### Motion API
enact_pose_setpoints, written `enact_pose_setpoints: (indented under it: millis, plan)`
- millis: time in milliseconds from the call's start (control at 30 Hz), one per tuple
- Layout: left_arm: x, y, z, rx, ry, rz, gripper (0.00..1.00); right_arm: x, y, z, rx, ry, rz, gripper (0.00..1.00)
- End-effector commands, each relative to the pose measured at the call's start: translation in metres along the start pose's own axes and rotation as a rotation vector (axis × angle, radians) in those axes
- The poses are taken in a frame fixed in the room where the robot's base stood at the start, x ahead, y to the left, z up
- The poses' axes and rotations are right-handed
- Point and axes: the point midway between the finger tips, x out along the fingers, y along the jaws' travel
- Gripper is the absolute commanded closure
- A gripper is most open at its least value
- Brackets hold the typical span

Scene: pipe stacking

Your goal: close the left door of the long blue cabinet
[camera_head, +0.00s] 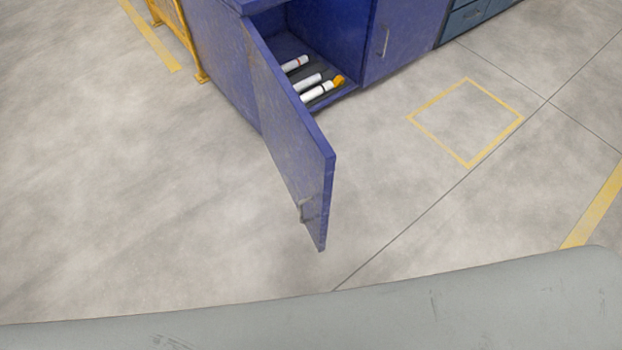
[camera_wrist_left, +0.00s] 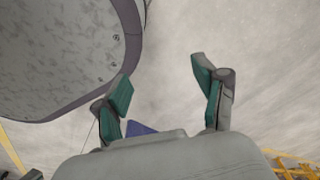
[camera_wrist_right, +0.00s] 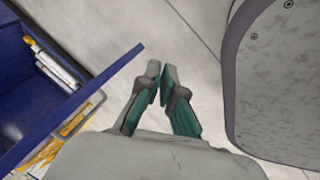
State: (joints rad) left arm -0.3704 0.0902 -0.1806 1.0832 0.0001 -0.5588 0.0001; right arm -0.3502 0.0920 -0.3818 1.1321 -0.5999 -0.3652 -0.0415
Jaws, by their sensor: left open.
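The long blue cabinet (camera_head: 222,62) stands at the top middle of the head view. Its left door (camera_head: 290,140) is swung wide open toward me, with a metal handle (camera_head: 306,209) near its free end. The open door (camera_wrist_right: 112,72) also shows in the right wrist view, left of my right gripper (camera_wrist_right: 160,72). That gripper's fingertips are together with nothing seen between them, apart from the door. My left gripper (camera_wrist_left: 162,82) is open and empty over bare floor. A small blue patch shows beyond its base. Neither gripper shows in the head view.
White pipes (camera_head: 316,91), one with an orange end, lie inside the open compartment. The cabinet's other door (camera_head: 390,35) is shut. A yellow frame (camera_head: 183,30) stands left of the cabinet. The floor (camera_head: 120,200) around the open door is clear.

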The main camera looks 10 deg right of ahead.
Motion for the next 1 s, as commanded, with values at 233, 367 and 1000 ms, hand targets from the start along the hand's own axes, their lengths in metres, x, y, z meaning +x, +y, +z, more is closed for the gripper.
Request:
enact_pose_setpoints:
  millis: [233, 367, 1000]
  plan:
    - [-0.009, -0.004, -0.071, -0.012, 0.059, -0.006, 0.29, -0.05, 0.073, -0.164, -0.464, 0.267, 0.47, 1.0]
    - [-0.032, -0.005, -0.094, -0.016, 0.08, -0.009, 0.29, -0.117, 0.107, -0.22, -0.57, 0.341, 0.74, 1.0]
    - [-0.036, -0.006, -0.096, -0.017, 0.076, -0.009, 0.29, -0.187, 0.183, -0.288, -0.61, 0.373, 1.041, 1.0]
